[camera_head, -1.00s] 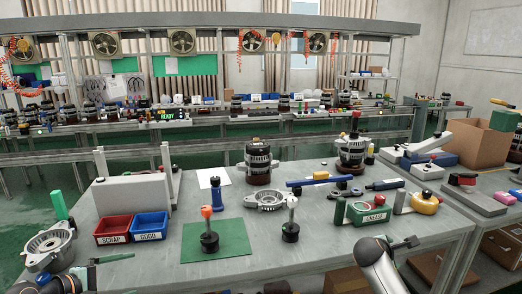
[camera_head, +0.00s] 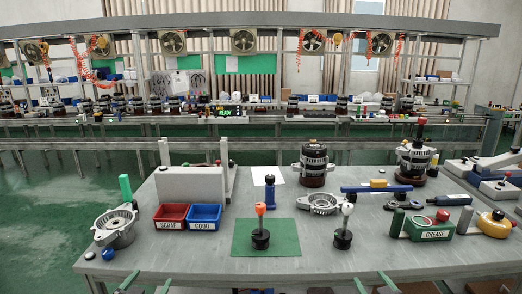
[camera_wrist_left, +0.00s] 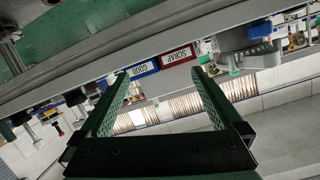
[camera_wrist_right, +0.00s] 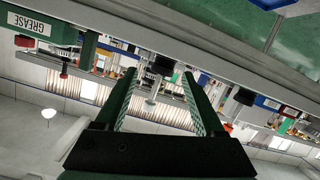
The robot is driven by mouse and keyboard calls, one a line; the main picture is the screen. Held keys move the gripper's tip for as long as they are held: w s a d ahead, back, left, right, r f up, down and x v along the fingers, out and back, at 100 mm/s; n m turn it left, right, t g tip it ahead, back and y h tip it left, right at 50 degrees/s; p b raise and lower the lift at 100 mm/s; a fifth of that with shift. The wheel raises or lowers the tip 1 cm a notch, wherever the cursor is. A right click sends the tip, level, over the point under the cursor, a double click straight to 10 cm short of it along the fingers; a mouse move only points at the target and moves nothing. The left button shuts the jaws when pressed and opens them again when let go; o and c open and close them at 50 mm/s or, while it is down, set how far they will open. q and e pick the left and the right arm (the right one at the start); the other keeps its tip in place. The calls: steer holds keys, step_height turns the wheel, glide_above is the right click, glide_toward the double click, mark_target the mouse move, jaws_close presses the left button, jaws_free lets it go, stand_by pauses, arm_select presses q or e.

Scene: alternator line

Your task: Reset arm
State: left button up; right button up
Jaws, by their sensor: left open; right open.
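My left gripper (camera_head: 146,285) is at the bottom edge of the head view, in front of the table's near edge. Its two green fingers stand apart and empty in the left wrist view (camera_wrist_left: 159,75). My right gripper (camera_head: 374,287) is also at the bottom edge of the head view, further right, with only its tips showing. In the right wrist view (camera_wrist_right: 160,74) its fingers are apart with nothing between them. Both grippers are clear of the objects on the table.
The grey table (camera_head: 200,262) holds a red SCRAP bin (camera_head: 171,224), a blue GOOD bin (camera_head: 205,224), a green mat (camera_head: 285,246), a metal housing (camera_head: 116,230), a green GREASE box (camera_head: 432,234) and several alternator parts. The table's front strip is mostly bare.

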arm_select(q)
steer(key=s+d+f+g+h, duration=0.1)
steer(key=s+d+f, duration=0.3)
steer(key=s, duration=0.7)
steer(key=s+d+f+g, duration=0.2)
steer(key=s+d+f, duration=0.2)
steer(key=s+f, duration=0.4)
steer(key=s+d+f+n+g+h, duration=0.1)
steer(key=s+d+f, duration=0.3)
steer(key=s, duration=0.9)
steer(key=shift+s+d+f+g+h, duration=0.2)
steer(key=shift+s+f+g+h, duration=0.15)
steer(key=shift+f+g, duration=0.55)
arm_select(e)
steer(key=s+a+f+g, duration=0.2)
steer(key=s+a+f, duration=0.2)
steer(key=s, duration=0.7)
steer(key=s+a+f+g+y, duration=0.1)
steer(key=s+a+f, duration=0.3)
steer(key=s+f, duration=0.4)
steer(key=s+a+f+m+g+y, duration=0.1)
steer(key=s+a+f, duration=0.3)
steer(key=s, duration=0.9)
steer(key=shift+s+a+f+g, duration=0.2)
steer(key=shift+s+f+g, duration=0.15)
steer(key=shift+f+g, duration=0.6)
